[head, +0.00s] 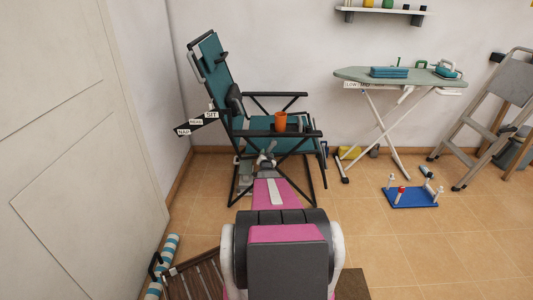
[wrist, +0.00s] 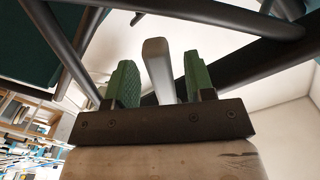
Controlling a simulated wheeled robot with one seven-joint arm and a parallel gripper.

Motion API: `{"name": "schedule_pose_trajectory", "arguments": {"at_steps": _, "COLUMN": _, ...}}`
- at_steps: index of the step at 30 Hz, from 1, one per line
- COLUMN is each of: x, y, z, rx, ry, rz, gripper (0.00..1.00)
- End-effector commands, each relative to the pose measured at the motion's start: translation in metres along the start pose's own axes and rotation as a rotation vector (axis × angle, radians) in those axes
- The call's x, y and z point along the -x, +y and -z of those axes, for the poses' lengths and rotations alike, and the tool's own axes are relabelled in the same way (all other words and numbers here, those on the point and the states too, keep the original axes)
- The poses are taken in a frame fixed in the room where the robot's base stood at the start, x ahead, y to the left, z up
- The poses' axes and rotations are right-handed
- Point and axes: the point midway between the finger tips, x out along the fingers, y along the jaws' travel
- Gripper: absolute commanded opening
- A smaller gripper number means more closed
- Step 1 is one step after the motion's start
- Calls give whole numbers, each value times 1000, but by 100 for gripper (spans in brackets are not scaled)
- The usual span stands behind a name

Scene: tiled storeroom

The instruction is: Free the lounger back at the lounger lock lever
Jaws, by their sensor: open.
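The lounger (head: 212,75) has a teal back and seat on a black frame and stands against the back wall, its back raised and leaning left. Labels reading SIT, READ and NAP sit on a dark strip (head: 200,122) behind its back. My gripper (head: 266,156) is at the lounger's near side, below the armrest. In the wrist view my gripper (wrist: 158,85) is open, with green pads. A pale grey bar (wrist: 157,68), apparently the lock lever, stands between the pads with a gap on both sides. In the head view I cannot clearly make out the lever near my gripper.
Black frame tubes (wrist: 220,14) run close around my gripper. An ironing board (head: 385,77), a stepladder (head: 485,130) and a blue pegged board (head: 411,197) are to the right. A slatted wooden item (head: 196,282) lies at lower left.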

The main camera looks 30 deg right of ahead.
Motion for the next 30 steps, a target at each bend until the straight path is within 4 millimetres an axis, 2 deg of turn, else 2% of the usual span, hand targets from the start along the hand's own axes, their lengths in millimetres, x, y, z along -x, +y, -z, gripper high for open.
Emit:
{"name": "schedule_pose_trajectory", "arguments": {"at_steps": 1, "x": -12, "y": 0, "z": -1, "rx": 0, "ry": 1, "rz": 0, "gripper": 49}}
{"name": "schedule_pose_trajectory", "arguments": {"at_steps": 6, "x": -29, "y": 0, "z": -1, "rx": 0, "ry": -1, "rz": 0, "gripper": 49}}
{"name": "schedule_pose_trajectory", "arguments": {"at_steps": 15, "x": -31, "y": 0, "z": 0, "rx": 0, "ry": -1, "rz": 0, "gripper": 49}}
{"name": "schedule_pose_trajectory", "arguments": {"at_steps": 16, "x": -31, "y": 0, "z": 0, "rx": 0, "ry": -1, "rz": 0, "gripper": 42}}
{"name": "schedule_pose_trajectory", "arguments": {"at_steps": 20, "x": -31, "y": 0, "z": 0, "rx": 0, "ry": -1, "rz": 0, "gripper": 0}}
{"name": "schedule_pose_trajectory", "arguments": {"at_steps": 30, "x": -31, "y": 2, "z": 0, "rx": 27, "ry": -1, "rz": -1, "gripper": 0}}
